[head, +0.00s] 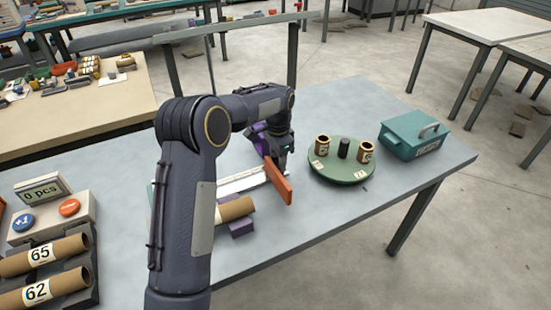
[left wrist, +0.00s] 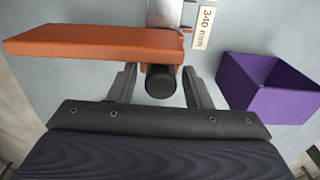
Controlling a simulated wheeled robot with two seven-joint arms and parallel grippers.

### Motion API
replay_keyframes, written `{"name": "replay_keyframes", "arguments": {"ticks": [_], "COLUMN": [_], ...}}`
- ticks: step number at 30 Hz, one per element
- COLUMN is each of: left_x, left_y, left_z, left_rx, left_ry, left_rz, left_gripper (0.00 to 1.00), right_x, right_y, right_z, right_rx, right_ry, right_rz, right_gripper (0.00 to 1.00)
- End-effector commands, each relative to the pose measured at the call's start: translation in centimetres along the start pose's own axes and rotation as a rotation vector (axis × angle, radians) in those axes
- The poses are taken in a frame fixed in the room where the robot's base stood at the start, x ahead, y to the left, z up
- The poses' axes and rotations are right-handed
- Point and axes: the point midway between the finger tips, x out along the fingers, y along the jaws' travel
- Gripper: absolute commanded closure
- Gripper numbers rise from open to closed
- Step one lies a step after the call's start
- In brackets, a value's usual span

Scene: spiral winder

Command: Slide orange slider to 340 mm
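The orange slider (head: 278,182) is a flat upright plate at the right end of a white scale rail (head: 240,182) on the grey table. In the left wrist view the orange slider (left wrist: 90,43) has a black round knob (left wrist: 160,82). A "340 mm" label (left wrist: 205,27) is beside the rail, just right of the slider's end. My left gripper (head: 277,157) is at the slider. In the wrist view its fingers (left wrist: 160,72) stand open on both sides of the knob, with a small gap at each side. My right gripper is not in view.
A purple open box (left wrist: 265,86) is close to the right finger. A green turntable (head: 342,176) with brown cups and a teal toolbox (head: 413,138) stand to the right. A cardboard tube (head: 236,209) lies in front of the rail. Numbered tubes (head: 42,288) are at lower left.

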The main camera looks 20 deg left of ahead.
Motion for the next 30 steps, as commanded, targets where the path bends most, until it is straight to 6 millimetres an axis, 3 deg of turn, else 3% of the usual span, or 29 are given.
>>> {"name": "replay_keyframes", "arguments": {"ticks": [10, 22, 30], "left_x": [-0.3, -6.5, -7.8], "left_y": [0.0, -0.1, 0.0], "left_z": [0.1, 0.0, 0.1], "left_rx": [0.000, 0.001, 0.001], "left_ry": [-0.004, -0.002, -0.003], "left_rz": [0.000, 0.000, 0.001], "left_gripper": [0.54, 0.54, 0.54], "right_x": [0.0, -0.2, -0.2], "right_y": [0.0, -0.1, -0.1], "right_z": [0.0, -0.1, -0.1], "right_rx": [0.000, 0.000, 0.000], "right_ry": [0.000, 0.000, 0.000], "right_rz": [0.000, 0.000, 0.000], "right_gripper": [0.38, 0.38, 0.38]}}
